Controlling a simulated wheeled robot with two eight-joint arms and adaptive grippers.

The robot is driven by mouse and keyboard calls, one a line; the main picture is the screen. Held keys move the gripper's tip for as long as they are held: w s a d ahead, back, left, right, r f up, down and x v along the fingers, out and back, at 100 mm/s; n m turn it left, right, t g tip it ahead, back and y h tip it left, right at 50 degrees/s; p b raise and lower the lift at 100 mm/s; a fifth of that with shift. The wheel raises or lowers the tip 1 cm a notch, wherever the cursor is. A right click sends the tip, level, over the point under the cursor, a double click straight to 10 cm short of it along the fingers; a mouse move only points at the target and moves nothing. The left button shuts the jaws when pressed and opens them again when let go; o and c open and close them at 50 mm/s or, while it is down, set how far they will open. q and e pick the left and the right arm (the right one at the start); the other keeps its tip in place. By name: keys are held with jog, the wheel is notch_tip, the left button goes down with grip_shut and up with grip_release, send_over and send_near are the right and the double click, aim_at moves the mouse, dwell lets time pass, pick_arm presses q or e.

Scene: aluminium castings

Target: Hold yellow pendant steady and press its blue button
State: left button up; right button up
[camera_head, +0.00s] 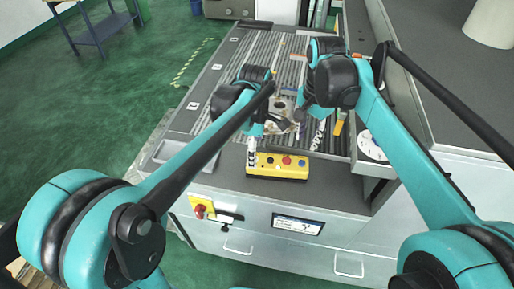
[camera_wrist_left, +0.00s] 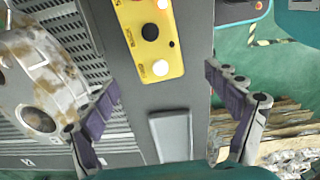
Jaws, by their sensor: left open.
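The yellow pendant (camera_head: 277,174) lies near the table's front edge, buttons up. Its blue button (camera_head: 301,163) is at the right end, beside a red button (camera_head: 286,160). In the left wrist view the pendant (camera_wrist_left: 168,50) shows black and white buttons; its blue end is out of frame. My left gripper (camera_wrist_left: 161,80) is open, fingers apart around the pendant's near end, with no visible contact. In the head view its forearm partly hides it. My right gripper (camera_head: 312,118) is over the slatted table, behind and right of the pendant; its finger gap is unclear.
A stained metal casting (camera_head: 280,112) lies on the slatted surface behind the pendant and also shows in the left wrist view (camera_wrist_left: 42,80). A shallow grey tray (camera_head: 172,150) is at the front left. A white round disc (camera_head: 371,146) is at right. A red knob (camera_head: 199,211) sits on the front panel.

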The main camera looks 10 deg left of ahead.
pick_arm(q)
jog(key=shift+w+d+f+n, duration=0.2)
jog(key=shift+f+n, duration=0.1)
jog(key=shift+f, duration=0.25)
notch_tip(320, 180, down, 7)
jog(key=shift+r, duration=0.1)
jog(key=shift+c, duration=0.3)
jog(key=c, duration=1.5)
jog(key=shift+c, duration=0.7)
pick_arm(e)
grip_shut()
